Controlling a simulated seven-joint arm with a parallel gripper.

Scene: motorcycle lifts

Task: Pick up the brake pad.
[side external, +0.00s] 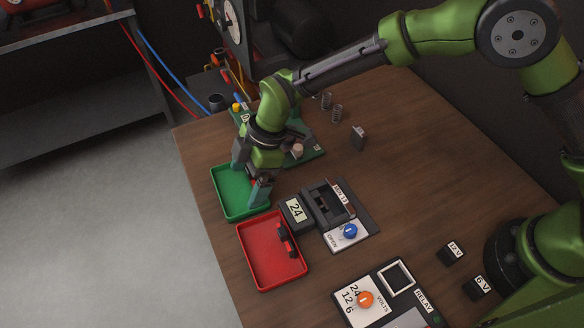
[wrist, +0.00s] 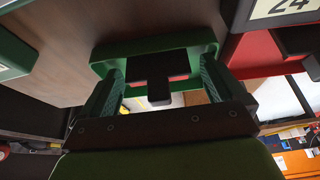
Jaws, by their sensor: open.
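My gripper (side external: 249,182) is open and points down at the green tray (side external: 226,208), with one finger at the tray's back and the other near its right side. In the wrist view, a dark T-shaped piece (wrist: 157,66) lies between the two fingers of my gripper (wrist: 160,78), against the green tray (wrist: 107,51). It looks like a brake pad, with a gap to each finger. In the side view my fingers mostly hide that spot. A dark block with a red part (side external: 286,240) lies in the red tray (side external: 262,278); I cannot tell whether it is also a pad.
A tester with a "24" display (side external: 296,210) and a blue knob (side external: 350,231) stands right of the trays. A green board (side external: 311,155) lies behind my gripper. A small grey block (side external: 358,137) stands alone. The right middle of the table is clear.

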